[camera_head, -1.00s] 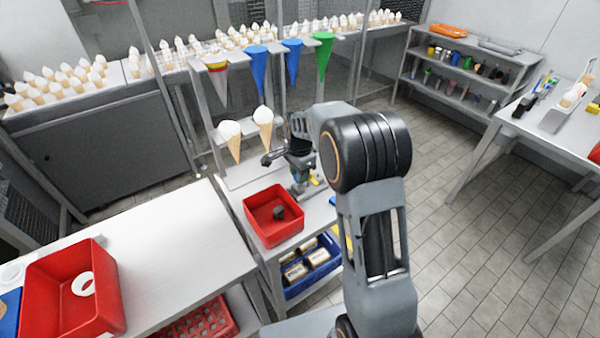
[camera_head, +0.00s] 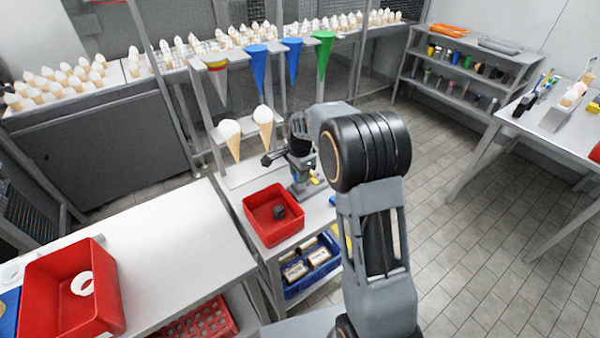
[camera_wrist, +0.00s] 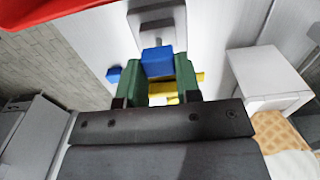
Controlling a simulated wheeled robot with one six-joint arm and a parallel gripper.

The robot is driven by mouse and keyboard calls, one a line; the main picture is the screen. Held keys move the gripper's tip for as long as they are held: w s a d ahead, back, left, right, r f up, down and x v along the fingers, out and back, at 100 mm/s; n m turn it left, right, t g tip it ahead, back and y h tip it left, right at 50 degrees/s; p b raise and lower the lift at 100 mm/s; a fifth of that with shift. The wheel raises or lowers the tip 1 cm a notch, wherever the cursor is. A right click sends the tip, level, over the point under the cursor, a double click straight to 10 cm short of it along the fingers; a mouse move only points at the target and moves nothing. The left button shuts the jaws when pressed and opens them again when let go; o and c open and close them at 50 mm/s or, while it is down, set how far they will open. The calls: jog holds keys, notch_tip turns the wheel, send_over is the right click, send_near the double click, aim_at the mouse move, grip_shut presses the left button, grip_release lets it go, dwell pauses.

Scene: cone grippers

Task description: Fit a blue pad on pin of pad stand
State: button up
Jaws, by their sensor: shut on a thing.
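In the wrist view the green fingers of my gripper (camera_wrist: 157,72) are shut on a blue pad (camera_wrist: 156,60), held between their tips. A grey block (camera_wrist: 152,17), which looks like part of the pad stand, lies just past the pad. Yellow pieces (camera_wrist: 163,89) show below the pad between the fingers. Another blue piece (camera_wrist: 113,75) lies to the left. In the head view my gripper (camera_head: 303,172) is small and partly hidden by my arm, over the right end of the metal table.
A red bin (camera_head: 250,226) with a dark object (camera_head: 279,212) inside stands left of my gripper. Two cones with white tops (camera_head: 229,131) stand behind, under hanging coloured cones (camera_head: 257,70). A blue crate (camera_head: 312,275) sits on the shelf below. A larger red bin (camera_head: 112,300) is at left.

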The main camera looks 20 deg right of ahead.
jog(key=shift+f+b, duration=0.8)
jog(key=shift+f, duration=0.4)
dwell(0.9)
jog(key=o, duration=1)
jog(key=shift+o, duration=0.3)
jog(key=shift+o, duration=1.2)
jog(key=shift+r, duration=0.1)
jog(key=shift+r+p, duration=1.85)
jog(key=shift+r, duration=0.6)
